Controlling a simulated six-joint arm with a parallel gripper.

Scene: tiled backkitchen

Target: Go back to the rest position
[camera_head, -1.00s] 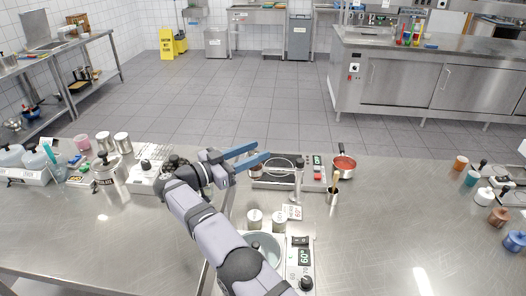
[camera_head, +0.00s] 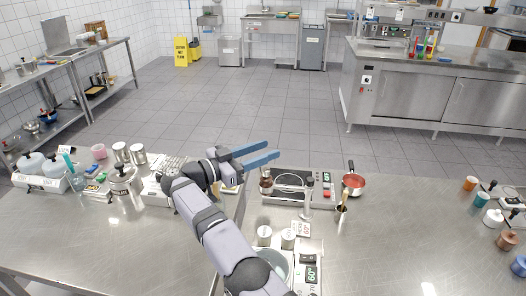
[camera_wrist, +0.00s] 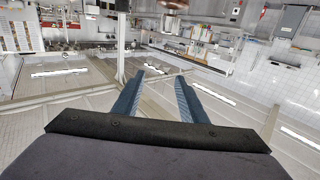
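My gripper (camera_head: 272,156) shows at the end of my lilac-grey arm, above the back part of the steel table (camera_head: 400,240). Its two blue fingers point to the right and stand apart with nothing between them. In the wrist view my gripper (camera_wrist: 160,78) also has both fingers apart and empty, with only the room beyond them. The fingers are clear of the objects on the table. My arm hides part of the table middle.
A hotplate unit (camera_head: 292,198) and a red pan (camera_head: 354,183) stand right of my gripper. Two tins (camera_head: 288,238) and a thermostat unit (camera_head: 311,272) are near my forearm. Jars and bottles (camera_head: 122,180) stand left. Coloured pots (camera_head: 493,217) line the right. The table's middle right is bare.

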